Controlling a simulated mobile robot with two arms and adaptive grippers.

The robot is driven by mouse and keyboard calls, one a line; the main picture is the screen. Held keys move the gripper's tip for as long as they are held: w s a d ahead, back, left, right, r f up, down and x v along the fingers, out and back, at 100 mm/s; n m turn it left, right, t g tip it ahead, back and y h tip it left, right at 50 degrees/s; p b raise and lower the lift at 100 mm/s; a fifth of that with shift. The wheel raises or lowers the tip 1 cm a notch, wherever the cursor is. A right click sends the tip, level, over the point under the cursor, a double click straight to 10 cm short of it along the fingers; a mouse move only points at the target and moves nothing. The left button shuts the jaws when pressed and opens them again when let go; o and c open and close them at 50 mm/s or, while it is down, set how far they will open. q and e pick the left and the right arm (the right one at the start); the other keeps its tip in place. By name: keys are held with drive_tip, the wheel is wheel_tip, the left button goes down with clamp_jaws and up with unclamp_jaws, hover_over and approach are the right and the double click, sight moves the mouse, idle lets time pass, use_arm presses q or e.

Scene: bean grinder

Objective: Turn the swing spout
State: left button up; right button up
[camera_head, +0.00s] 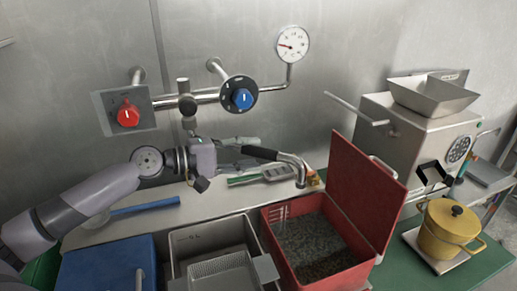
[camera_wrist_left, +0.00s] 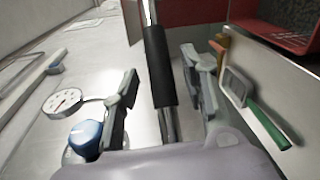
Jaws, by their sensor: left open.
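The swing spout is a metal pipe with a black sleeve (camera_head: 260,152). It points right and its bent metal end (camera_head: 300,172) hangs over the back edge of the red bin. My left gripper (camera_head: 247,153) is open at the spout, coming from the left. In the left wrist view the black sleeve (camera_wrist_left: 159,65) runs between the two spread fingers of the left gripper (camera_wrist_left: 164,82), with gaps on both sides. The spout's root is partly hidden behind my gripper. My right gripper is not in view.
A red valve knob (camera_head: 128,115), a blue knob (camera_head: 242,98) and a gauge (camera_head: 292,44) are on the wall. Below are a steel sink (camera_head: 192,237) and an open red bin (camera_head: 284,208) with its raised lid (camera_head: 362,190). A grinder (camera_head: 420,135) and yellow pot (camera_head: 449,228) stand right.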

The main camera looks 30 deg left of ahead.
use_arm(q)
drive_tip(key=shift+p+x, duration=0.6)
drive_tip(key=shift+x, duration=0.85)
drive_tip(key=shift+c, duration=0.5)
clamp_jaws()
